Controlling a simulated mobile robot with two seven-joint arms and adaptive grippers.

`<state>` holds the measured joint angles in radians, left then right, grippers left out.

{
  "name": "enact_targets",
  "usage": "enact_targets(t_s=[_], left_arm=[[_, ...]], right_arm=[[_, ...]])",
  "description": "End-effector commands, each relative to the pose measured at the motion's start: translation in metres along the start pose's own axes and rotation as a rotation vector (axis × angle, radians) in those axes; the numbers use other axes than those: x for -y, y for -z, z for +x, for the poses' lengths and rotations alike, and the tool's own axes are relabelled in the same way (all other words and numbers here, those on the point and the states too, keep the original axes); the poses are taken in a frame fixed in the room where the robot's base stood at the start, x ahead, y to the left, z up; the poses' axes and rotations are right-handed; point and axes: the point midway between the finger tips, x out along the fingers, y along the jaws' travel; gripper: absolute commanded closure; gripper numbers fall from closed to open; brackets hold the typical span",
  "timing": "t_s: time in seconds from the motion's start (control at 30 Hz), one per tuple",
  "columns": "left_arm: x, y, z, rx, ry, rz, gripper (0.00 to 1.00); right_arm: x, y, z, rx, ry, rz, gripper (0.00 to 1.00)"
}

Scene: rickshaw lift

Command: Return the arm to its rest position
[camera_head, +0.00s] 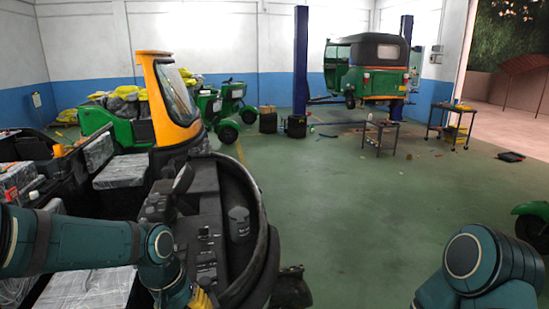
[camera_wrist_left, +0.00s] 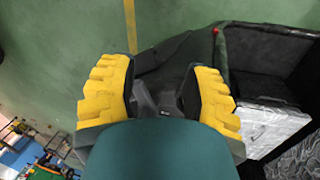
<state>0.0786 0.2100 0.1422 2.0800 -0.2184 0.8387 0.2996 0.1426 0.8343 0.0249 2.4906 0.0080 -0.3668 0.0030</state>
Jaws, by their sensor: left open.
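My left arm (camera_head: 80,243) comes in from the left in the head view and bends downward at its wrist. My left gripper (camera_head: 202,299) shows only as a bit of yellow at the bottom edge there, beside a dark open vehicle front (camera_head: 225,215). In the left wrist view the two yellow ribbed fingers of the left gripper (camera_wrist_left: 160,95) are spread apart with nothing held between them. Dark vehicle parts lie beyond the fingers. My right arm (camera_head: 480,265) shows at the bottom right; its gripper is out of view.
The green floor (camera_head: 340,220) ahead is clear. A green rickshaw (camera_head: 375,70) is raised on a blue-posted lift (camera_head: 301,60), with a small cart (camera_head: 380,136) in front.

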Motion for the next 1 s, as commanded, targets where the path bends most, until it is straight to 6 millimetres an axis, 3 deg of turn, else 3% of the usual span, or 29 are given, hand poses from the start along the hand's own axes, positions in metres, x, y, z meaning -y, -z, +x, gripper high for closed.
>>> enact_targets(t_s=[0.03,0.17,0.3,0.4,0.5,0.7,1.0], left_arm=[[-0.002,-0.003,0.038,0.013,-0.027,0.005,0.52],[-0.008,-0.012,0.124,0.0,-0.1,0.01,0.52],[-0.008,-0.037,0.209,-0.027,-0.15,-0.007,0.52],[-0.005,-0.06,0.258,-0.051,-0.162,-0.024,0.52],[0.001,-0.082,0.292,-0.076,-0.156,-0.037,0.52],[0.01,-0.106,0.323,-0.111,-0.136,-0.05,0.52],[0.011,-0.108,0.325,-0.12,-0.132,-0.052,0.52]], right_arm=[[-0.003,-0.002,0.007,0.003,-0.001,0.0,0.53],[-0.007,-0.005,0.018,0.006,-0.002,-0.001,0.53],[-0.011,-0.007,0.03,0.009,-0.004,-0.001,0.53],[-0.013,-0.009,0.038,0.011,-0.005,-0.002,0.53],[-0.015,-0.01,0.044,0.013,-0.006,-0.003,0.53],[-0.017,-0.011,0.049,0.014,-0.007,-0.003,0.53],[-0.017,-0.011,0.049,0.014,-0.007,-0.004,0.53]])
